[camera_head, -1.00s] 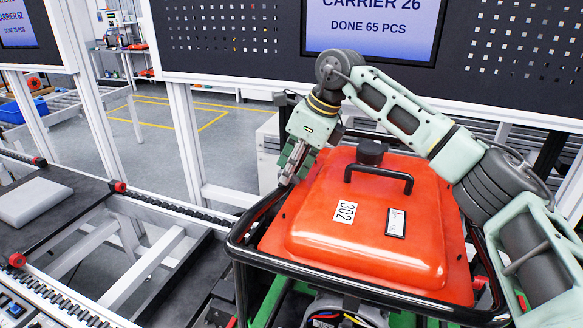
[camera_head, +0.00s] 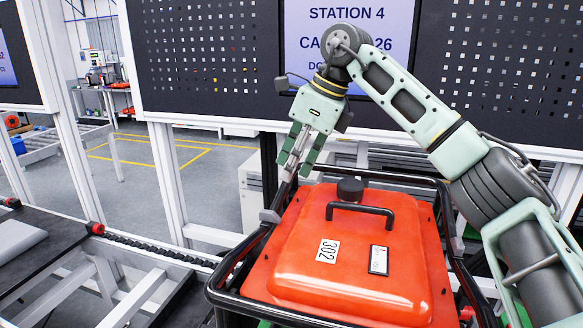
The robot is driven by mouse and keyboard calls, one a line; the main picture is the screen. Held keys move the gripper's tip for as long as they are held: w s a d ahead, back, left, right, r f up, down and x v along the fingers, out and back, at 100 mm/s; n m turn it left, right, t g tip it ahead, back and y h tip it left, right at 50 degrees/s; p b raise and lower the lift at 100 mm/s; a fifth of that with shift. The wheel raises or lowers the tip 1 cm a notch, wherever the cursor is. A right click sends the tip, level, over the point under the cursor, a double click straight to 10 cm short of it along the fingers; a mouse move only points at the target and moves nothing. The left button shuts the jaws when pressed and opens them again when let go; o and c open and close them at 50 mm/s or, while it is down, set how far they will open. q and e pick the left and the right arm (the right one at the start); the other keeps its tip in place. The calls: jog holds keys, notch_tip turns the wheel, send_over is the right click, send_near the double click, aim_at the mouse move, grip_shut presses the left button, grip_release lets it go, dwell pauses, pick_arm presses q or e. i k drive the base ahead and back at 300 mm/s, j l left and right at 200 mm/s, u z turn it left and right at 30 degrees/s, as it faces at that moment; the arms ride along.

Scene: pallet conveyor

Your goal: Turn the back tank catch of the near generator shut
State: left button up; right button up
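The near generator's orange-red tank (camera_head: 345,285) carries a 302 label, a black handle and a black filler cap (camera_head: 349,190). It sits inside a black tube frame (camera_head: 232,268). My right gripper (camera_head: 291,174) points down near the tank's back left corner, by the frame's back bar. Its two fingers are close together; whether they are open, shut or touching anything cannot be told. A small grey tab (camera_head: 269,216) shows on the frame's left side, and another grey piece (camera_head: 457,246) on the right. I cannot make out the back catch; the gripper may hide it. My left gripper is out of view.
A black perforated panel with a station screen (camera_head: 348,35) stands behind the generator. A conveyor (camera_head: 150,258) with white rails and red end caps runs at the left. White posts (camera_head: 168,175) rise beyond it. Open floor (camera_head: 135,160) shows behind.

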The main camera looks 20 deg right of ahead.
aim_at(458, 246)
jog(key=k+j, duration=0.2)
jog(key=k, duration=0.3)
jog(key=k+j, duration=0.2)
jog(key=k, duration=0.25)
jog(key=k+j, duration=0.25)
jog(key=k, duration=0.25)
